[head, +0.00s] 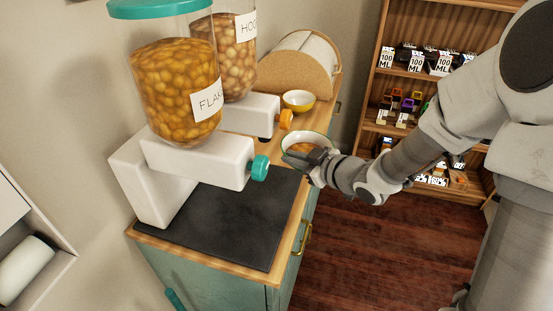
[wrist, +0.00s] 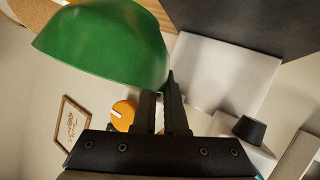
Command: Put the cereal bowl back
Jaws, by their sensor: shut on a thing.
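The cereal bowl (head: 309,137) has a green rim and a pale inside with something orange-brown in it. It is at the counter's right edge in the head view. In the wrist view its green outer wall (wrist: 105,42) fills the upper left. My gripper (head: 298,158) is at the near side of the bowl, and its dark fingers are closed on the bowl's edge. In the wrist view the fingers (wrist: 161,92) are close together and meet the bowl's lower right edge. I cannot tell whether the bowl touches the counter.
A flakes dispenser (head: 195,158) with a teal knob stands on a dark mat (head: 235,219), left of the bowl. A second dispenser (head: 249,112) with an orange knob is behind it. A small yellow bowl (head: 298,101) sits near a cork-sided bin (head: 300,66). Stocked shelves (head: 375,62) stand at the back right.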

